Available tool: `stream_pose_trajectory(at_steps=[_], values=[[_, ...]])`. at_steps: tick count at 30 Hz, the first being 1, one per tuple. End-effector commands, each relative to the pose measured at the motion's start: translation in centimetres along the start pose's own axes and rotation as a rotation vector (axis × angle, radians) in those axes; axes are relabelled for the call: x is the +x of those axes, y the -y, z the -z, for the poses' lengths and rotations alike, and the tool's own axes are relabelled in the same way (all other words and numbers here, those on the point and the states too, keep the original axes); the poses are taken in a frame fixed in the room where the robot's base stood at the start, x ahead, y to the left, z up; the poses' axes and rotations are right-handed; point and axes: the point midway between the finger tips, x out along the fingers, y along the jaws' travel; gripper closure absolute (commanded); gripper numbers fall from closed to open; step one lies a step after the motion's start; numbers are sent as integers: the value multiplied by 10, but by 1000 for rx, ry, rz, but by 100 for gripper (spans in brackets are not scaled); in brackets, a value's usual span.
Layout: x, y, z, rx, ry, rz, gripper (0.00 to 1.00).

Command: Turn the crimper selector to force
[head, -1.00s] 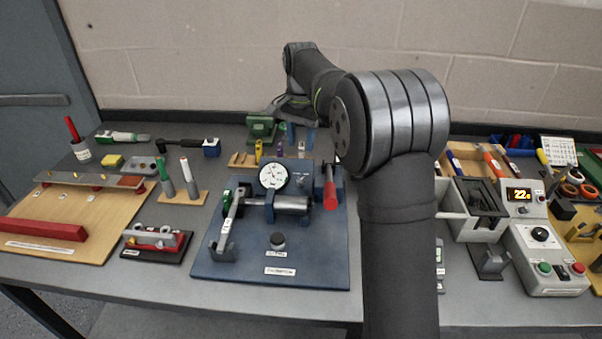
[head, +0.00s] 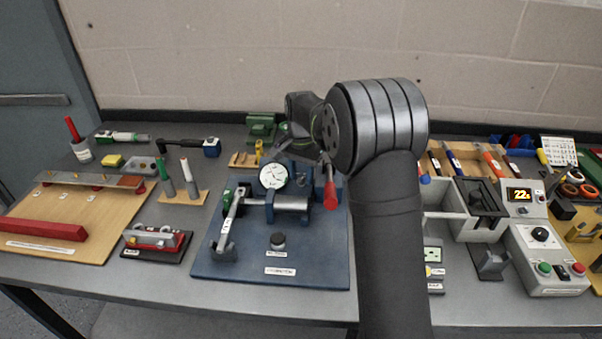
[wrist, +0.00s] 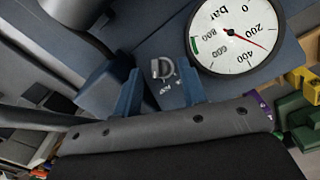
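The crimper stands on a blue base plate (head: 225,270), with a round white gauge (head: 273,176) and a red-handled lever (head: 330,195). In the wrist view, the gauge (wrist: 233,36) is at the upper right. A small grey D-shaped piece, apparently the selector (wrist: 162,68), sits beside it on the blue panel with small lettering below, too small to read surely. My gripper (wrist: 160,82) is open, its two blue fingers apart on either side of the selector in the picture; contact cannot be told. In the head view my arm and wrist hide most of the selector area.
A black knob (head: 278,240) stands at the front of the crimper plate. A green vice-like block (head: 262,127) is behind the crimper. Grey bins (head: 445,225) and a control box (head: 545,260) are to the right. A wooden board (head: 100,225) lies to the left.

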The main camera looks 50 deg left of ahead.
Motion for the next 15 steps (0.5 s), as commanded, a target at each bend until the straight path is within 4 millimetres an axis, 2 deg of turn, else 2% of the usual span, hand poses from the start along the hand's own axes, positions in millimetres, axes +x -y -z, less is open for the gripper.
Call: stream_pose_trajectory(at_steps=[1,5,6,15], values=[[0,0,0,0,0,0,72],[0,0,0,0,0,0,97],[0,0,0,0,0,0,100],[-1,1,0,-25,-8,-17,100]])
